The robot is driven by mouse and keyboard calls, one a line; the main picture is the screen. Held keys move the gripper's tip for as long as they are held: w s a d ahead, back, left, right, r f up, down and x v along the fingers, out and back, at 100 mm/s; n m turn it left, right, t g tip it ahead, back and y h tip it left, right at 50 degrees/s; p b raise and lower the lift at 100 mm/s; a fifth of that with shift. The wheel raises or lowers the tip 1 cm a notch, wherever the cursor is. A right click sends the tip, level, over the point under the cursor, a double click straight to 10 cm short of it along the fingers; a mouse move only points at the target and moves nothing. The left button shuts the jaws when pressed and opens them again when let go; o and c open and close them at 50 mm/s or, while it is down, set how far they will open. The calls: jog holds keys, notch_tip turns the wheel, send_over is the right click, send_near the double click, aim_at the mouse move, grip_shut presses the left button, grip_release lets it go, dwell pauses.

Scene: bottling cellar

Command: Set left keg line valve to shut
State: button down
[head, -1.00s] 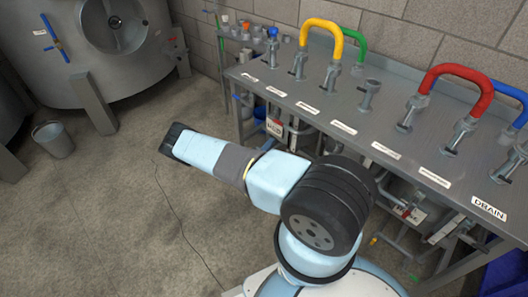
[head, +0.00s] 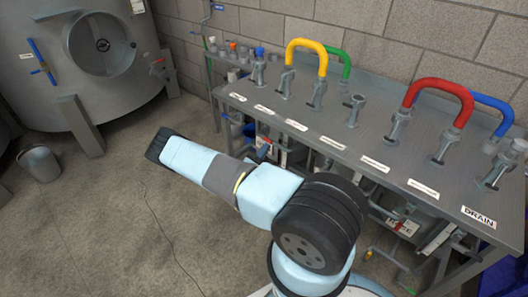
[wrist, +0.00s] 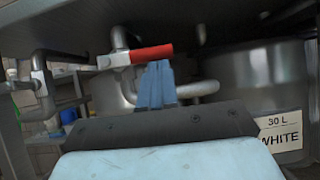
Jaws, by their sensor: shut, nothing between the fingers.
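In the wrist view a valve with a red lever (wrist: 152,53) sits on grey piping under the bench. The lever lies nearly level, pointing right from its metal body. My gripper (wrist: 157,68) has its blue fingers closed together with nothing between them. The fingertips are just below the lever's free end; I cannot tell whether they touch it. Behind and to the right stands a metal keg (wrist: 255,75) with a label reading "30 L" and "WHITE".
The steel bench (head: 340,110) overhangs the kegs and pipes. It carries stub fittings and yellow, green, red and blue hoses (head: 438,88). A large tank (head: 85,60) and a bucket (head: 40,163) stand at left. The floor (head: 110,220) between is clear.

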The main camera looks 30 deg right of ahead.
jog(key=shift+d+r+n+t, duration=0.15)
jog(key=shift+r+n+t, duration=0.25)
jog(key=shift+r+n, duration=0.25)
jog(key=d+f+v, duration=0.1)
jog(key=f+v, duration=0.1)
jog(key=v, duration=1.1)
jog(key=shift+w+f, duration=0.15)
jog(key=shift+f, duration=0.15)
